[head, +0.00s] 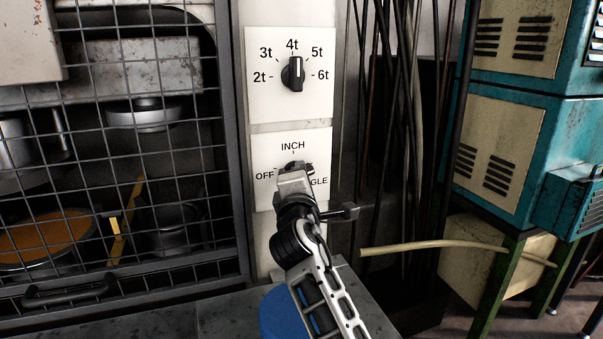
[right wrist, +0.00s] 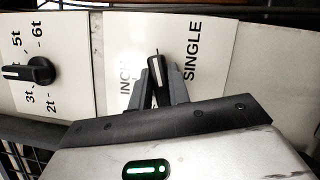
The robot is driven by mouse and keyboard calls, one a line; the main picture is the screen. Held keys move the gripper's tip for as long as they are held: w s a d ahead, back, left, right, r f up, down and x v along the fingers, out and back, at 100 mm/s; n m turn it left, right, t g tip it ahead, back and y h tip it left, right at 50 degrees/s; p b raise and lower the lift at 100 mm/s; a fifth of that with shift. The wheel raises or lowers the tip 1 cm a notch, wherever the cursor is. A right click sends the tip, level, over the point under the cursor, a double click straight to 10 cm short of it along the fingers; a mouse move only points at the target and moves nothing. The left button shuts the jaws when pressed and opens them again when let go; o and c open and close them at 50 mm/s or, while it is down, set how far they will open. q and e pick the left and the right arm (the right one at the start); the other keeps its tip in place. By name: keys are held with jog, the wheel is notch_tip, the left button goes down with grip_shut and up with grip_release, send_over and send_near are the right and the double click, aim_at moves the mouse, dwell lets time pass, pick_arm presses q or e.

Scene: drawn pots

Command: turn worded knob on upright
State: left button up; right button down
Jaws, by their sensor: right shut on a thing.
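The worded knob is a black knob on the lower white panel (head: 262,150), marked INCH at the top, OFF at the left and SINGLE at the right. In the head view my right gripper (head: 293,172) covers most of it and part of SINGLE. In the right wrist view the knob (right wrist: 156,74) stands between the two fingers of my right gripper (right wrist: 160,85), which is shut on it. Its white line points up in that view, to the panel's SINGLE side. My left gripper is out of view.
Above is a second white panel with a black knob (head: 293,74) marked 2t to 6t, its line near 4t. A wire mesh guard (head: 130,150) stands at the left. Dark cables (head: 385,110) hang to the right, beside a teal and cream cabinet (head: 495,140).

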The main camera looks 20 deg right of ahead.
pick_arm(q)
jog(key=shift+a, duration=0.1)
pick_arm(e)
jog(key=shift+f+m, duration=0.1)
jog(key=shift+m, duration=0.2)
jog(key=c, duration=1.3)
grip_release()
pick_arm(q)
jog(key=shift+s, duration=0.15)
pick_arm(e)
jog(key=shift+s+a, duration=0.1)
jog(key=shift+a, duration=0.05)
